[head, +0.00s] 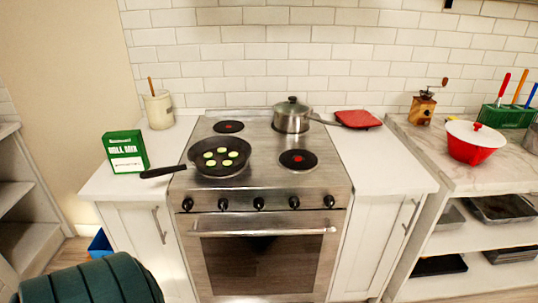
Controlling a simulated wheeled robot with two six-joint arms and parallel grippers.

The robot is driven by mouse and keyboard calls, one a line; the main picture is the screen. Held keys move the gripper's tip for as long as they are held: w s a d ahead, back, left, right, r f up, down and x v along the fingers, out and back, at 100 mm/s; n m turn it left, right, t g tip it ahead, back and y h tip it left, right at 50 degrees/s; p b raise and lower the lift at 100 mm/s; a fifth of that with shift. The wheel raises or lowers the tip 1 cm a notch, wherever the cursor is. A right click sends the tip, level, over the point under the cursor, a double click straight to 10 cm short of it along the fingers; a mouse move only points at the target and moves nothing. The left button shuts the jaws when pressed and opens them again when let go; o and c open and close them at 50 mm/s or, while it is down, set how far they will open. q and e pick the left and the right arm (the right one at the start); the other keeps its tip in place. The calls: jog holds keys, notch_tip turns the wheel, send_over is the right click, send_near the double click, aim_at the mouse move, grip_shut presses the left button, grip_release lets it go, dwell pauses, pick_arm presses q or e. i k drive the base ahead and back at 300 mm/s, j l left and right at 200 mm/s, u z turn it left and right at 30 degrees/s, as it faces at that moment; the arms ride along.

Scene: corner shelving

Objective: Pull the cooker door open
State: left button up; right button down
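The cooker (262,193) stands in the middle of the head view, steel with a row of black knobs on its front. Its door (215,270) is below the knobs and looks shut, with a dark glass window. A horizontal bar handle (262,233) runs across the top of the door. Neither of my grippers is in view, and nothing touches the handle.
A black pan (219,157) with green slices sits on the cooker, its handle reaching left. A lidded pot (291,115) stands behind. White cabinets flank the cooker. A dark green ribbed thing (90,284) fills the lower left. Nothing blocks the door front in view.

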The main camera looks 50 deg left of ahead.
aim_at(264, 257)
jog(key=u, duration=1.45)
